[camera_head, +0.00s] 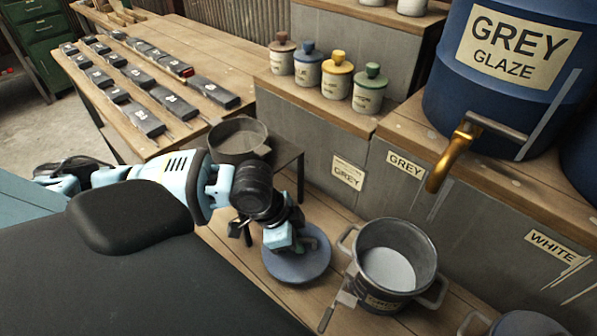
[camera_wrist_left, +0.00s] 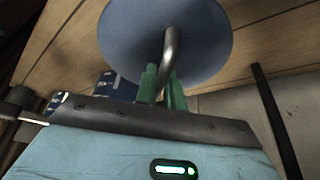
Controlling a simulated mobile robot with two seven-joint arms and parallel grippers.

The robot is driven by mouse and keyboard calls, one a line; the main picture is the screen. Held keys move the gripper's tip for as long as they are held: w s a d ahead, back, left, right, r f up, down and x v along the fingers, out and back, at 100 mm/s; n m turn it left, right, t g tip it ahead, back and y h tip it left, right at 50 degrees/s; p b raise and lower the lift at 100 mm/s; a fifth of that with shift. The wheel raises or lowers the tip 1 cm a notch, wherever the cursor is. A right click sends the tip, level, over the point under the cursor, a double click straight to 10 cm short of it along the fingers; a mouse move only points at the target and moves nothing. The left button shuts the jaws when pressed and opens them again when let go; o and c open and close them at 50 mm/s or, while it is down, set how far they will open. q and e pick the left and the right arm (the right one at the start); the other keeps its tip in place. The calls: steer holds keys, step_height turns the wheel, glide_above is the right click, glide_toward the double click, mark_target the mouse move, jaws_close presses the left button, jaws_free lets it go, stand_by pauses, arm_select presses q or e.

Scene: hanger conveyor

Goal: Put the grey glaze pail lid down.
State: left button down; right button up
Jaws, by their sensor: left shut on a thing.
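The grey glaze pail lid (camera_head: 305,268) is a round blue-grey disc to the left of the pail, over the low wooden bench. My left gripper (camera_head: 290,240) is shut on its bent metal handle; in the left wrist view the green fingers (camera_wrist_left: 161,88) grip the handle below the lid disc (camera_wrist_left: 145,35). I cannot tell whether the lid touches the bench. The grey glaze pail (camera_head: 372,240) stands open, with pale glaze inside and a handle on each side. My right gripper is out of view.
A dark bowl (camera_head: 238,138) sits on a small stand at the back left of the lid. A blue GREY GLAZE barrel (camera_head: 500,100) with a brass spout (camera_head: 452,160) stands above the pail. Another pail (camera_head: 525,325) is at lower right. Bare bench (camera_head: 232,255) shows left of the lid.

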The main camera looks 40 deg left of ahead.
arm_select(q)
steer(key=shift+w+a, duration=0.25)
steer(key=shift+w, duration=0.3)
steer(key=shift+w+f, duration=0.1)
steer(key=shift+f, duration=1.65)
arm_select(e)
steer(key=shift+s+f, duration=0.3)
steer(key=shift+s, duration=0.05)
arm_select(q)
steer(key=shift+f, duration=0.15)
steer(key=c, duration=1.5)
jaws_free()
